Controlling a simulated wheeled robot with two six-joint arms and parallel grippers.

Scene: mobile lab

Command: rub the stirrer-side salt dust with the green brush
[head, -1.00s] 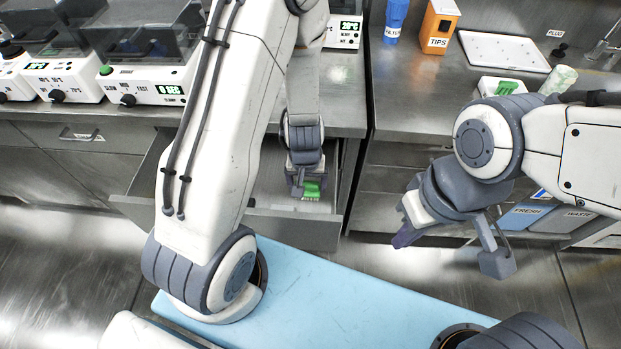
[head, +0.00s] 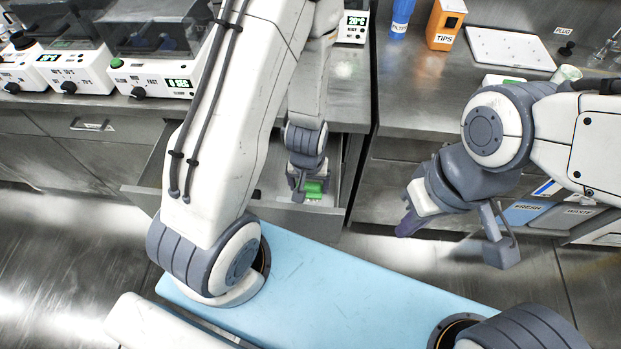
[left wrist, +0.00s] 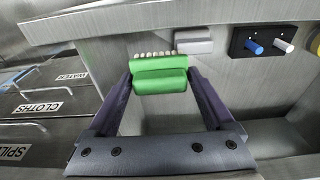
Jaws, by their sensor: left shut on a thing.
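The green brush (left wrist: 160,82) is between the fingers of my left gripper (left wrist: 160,84), with its pale bristles at the top of the wrist picture. In the head view the brush (head: 314,187) shows green just under my left gripper (head: 309,184), inside or just above the open drawer (head: 290,219). My left gripper is shut on the brush. My right gripper (head: 452,238) is open and empty, out in front of the right-hand counter. I cannot make out any salt dust in these views.
Inside the drawer are a grey block (left wrist: 194,42) and a black holder (left wrist: 245,43) with a blue and a white piece. Devices with displays (head: 155,75) stand on the left counter. An orange tips box (head: 444,24) and a white board (head: 510,48) are on the right counter.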

